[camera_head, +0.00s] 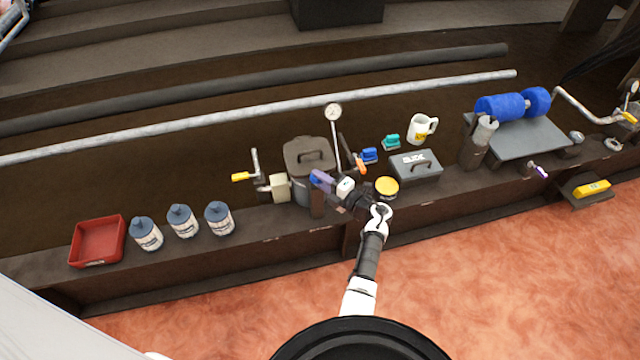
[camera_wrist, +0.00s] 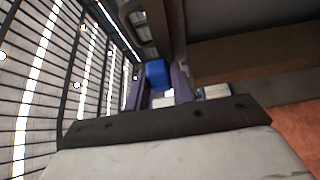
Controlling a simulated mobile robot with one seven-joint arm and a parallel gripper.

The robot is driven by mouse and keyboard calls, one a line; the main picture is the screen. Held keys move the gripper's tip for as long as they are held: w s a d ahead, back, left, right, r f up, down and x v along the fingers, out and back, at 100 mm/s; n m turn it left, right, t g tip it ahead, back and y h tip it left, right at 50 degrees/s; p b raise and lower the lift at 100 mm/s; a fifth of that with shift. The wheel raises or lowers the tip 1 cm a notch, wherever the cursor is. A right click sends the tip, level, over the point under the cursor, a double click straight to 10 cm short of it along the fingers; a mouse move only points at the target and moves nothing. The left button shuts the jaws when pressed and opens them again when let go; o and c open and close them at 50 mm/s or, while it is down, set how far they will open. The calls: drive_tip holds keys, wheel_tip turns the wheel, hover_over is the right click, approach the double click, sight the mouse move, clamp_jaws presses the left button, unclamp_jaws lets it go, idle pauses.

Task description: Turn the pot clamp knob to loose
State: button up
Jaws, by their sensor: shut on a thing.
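A dark grey lidded pot (camera_head: 307,153) stands on the bench left of my gripper. My gripper (camera_head: 319,178) reaches in from the right to the pot's front, above a short dark upright block (camera_head: 317,206). In the wrist view my gripper (camera_wrist: 159,88) has its two purple fingers shut on a blue knob (camera_wrist: 157,72), which shows between and beyond them. In the head view the fingers mostly hide the knob. I cannot read any loose or tight mark on it.
Beside the pot are a yellow-handled crank (camera_head: 241,177), a gauge on a stem (camera_head: 333,112) and a yellow-lidded tin (camera_head: 386,186). Several blue-capped bottles (camera_head: 182,221) and a red tray (camera_head: 97,242) are at left.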

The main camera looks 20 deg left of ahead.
drive_tip(key=shift+w+n+g+y+b, duration=0.1)
drive_tip(key=shift+n+g+y+b, duration=0.2)
drive_tip(key=shift+n+g+b, duration=0.45)
drive_tip(key=o, duration=0.7)
drive_tip(key=v, duration=1.3)
drive_tip(key=shift+d, duration=0.4)
drive_tip(key=shift+r, duration=0.1)
